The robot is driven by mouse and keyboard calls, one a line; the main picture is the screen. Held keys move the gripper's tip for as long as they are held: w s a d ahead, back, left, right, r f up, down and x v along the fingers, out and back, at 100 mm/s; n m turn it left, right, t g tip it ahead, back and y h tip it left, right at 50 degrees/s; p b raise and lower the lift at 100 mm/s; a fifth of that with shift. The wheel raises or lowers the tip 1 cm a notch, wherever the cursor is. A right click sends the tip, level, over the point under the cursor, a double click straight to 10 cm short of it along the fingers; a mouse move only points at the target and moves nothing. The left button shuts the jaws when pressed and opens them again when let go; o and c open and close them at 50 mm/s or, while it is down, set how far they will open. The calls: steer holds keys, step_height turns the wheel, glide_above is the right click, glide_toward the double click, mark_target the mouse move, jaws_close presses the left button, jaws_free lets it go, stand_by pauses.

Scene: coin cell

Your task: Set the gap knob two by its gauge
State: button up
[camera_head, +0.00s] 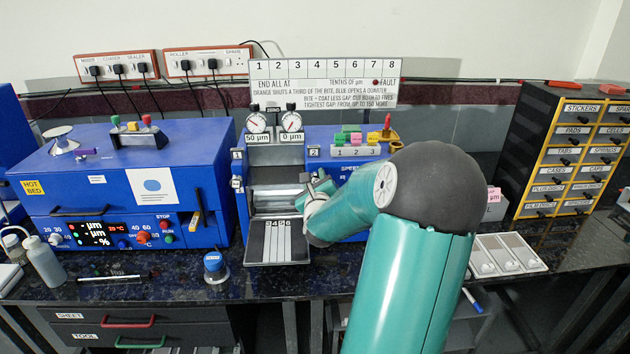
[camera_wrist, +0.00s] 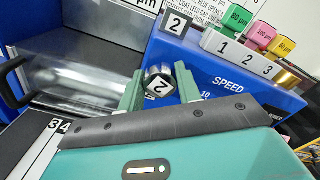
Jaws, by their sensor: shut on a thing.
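In the head view my gripper (camera_head: 316,188) is at the right side of the roller machine, and the knob is hidden there. Two dial gauges stand on top of that machine. The left gauge (camera_head: 257,122) has a 50 µm label under it, and the right gauge (camera_head: 291,122) has a 0 µm label. Their needles are too small to read.
The blue speed box (camera_head: 325,140) stands right of the rollers, with coloured blocks (camera_head: 356,139) on it. A blue oven-like machine (camera_head: 110,190) is at left. A drawer cabinet (camera_head: 570,150) and white tray (camera_head: 510,254) are at right. A blue-capped jar (camera_head: 214,267) stands in front.

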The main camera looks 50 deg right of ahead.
steer(key=n, duration=0.5)
steer(key=shift+a+n, duration=0.1)
steer(key=shift+n, duration=0.2)
steer(key=n, duration=0.9)
steer(key=shift+n, duration=0.4)
steer(key=n, duration=0.4)
steer(key=o, duration=1)
steer(key=shift+c, duration=0.2)
steer(key=shift+o, duration=0.2)
